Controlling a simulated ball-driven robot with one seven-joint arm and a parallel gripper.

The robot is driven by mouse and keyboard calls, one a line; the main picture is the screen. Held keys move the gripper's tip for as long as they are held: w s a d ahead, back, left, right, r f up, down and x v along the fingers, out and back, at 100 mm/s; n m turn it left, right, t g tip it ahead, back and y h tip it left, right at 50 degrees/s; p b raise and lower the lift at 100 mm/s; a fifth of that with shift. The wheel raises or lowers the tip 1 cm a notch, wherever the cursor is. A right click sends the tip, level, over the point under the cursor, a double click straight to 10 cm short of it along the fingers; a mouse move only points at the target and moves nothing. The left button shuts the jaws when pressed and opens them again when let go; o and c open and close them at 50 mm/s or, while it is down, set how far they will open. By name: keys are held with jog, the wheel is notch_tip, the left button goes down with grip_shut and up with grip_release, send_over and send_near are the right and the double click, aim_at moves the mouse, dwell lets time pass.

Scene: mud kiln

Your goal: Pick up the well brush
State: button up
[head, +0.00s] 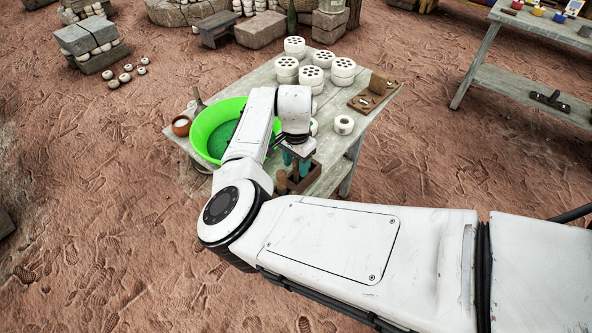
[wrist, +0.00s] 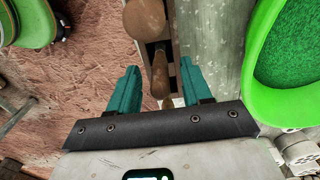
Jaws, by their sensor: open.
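My gripper (head: 294,164) is open, with its teal fingers pointing down over a narrow wooden box (head: 308,183) at the near edge of the table. In the wrist view my gripper (wrist: 159,72) has a slim wooden handle (wrist: 160,78) between its fingers, with a gap on both sides. The handle stands in the box (wrist: 181,78), next to a thicker brown rounded handle (wrist: 144,20). Their lower ends are hidden, so I cannot tell for certain which is the well brush. My arm hides part of the box in the head view.
A bright green bowl (head: 207,130) stands left of the box, with a small brown pot (head: 181,126) beside it. White perforated cylinders (head: 313,76) stand farther back. A white ring (head: 344,125) and a wooden board (head: 361,105) lie to the right. A second table (head: 520,85) is at right.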

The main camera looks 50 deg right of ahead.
grip_shut()
dwell(0.4)
